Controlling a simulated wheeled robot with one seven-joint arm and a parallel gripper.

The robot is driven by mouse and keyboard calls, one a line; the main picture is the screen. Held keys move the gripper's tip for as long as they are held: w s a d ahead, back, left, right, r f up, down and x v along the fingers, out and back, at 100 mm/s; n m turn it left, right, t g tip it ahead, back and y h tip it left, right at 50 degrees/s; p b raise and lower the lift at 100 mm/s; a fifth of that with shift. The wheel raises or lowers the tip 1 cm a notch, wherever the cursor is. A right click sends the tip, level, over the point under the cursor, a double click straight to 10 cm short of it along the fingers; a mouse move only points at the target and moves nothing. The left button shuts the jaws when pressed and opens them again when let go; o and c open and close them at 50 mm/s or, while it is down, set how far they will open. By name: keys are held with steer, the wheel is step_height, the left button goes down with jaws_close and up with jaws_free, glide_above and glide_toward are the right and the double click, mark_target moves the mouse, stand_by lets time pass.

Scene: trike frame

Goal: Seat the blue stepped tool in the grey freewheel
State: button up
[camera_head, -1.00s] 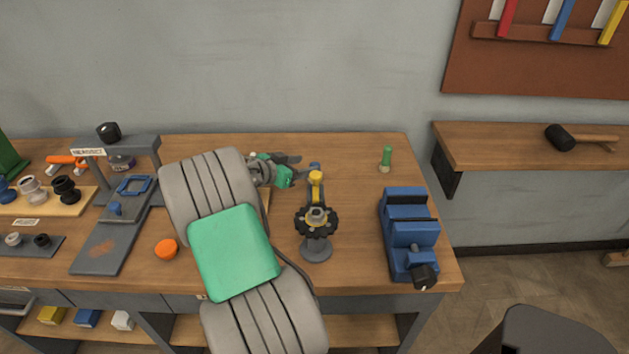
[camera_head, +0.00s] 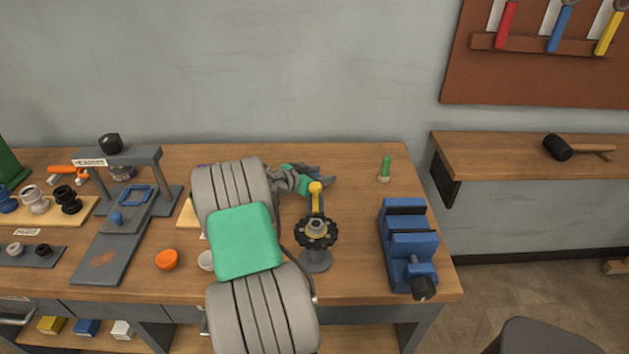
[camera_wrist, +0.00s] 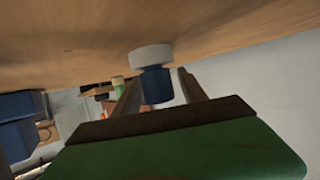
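The blue stepped tool (camera_wrist: 156,86) shows in the wrist view, with a pale round end (camera_wrist: 151,56) toward the wooden tabletop. My gripper (camera_wrist: 158,82) has one finger on each side of it. The fingers look spread, and a gap shows on the right side, so I see no firm grip. In the head view my gripper (camera_head: 318,175) is low at the back of the bench, behind the yellow-topped post, and the tool is hard to make out there. The freewheel (camera_head: 317,227) appears as a grey centre inside a dark toothed ring on a grey stand.
A blue vise (camera_head: 408,245) stands at the right of the bench. A green-topped small item (camera_head: 385,168) is behind it. A grey press-like frame (camera_head: 118,200), an orange cup (camera_head: 167,260) and a white cup (camera_head: 206,261) are to the left. The yellow lever (camera_head: 316,198) rises behind the freewheel.

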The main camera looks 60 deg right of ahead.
jaws_close()
stand_by(0.3)
steer(key=shift+r, duration=0.1)
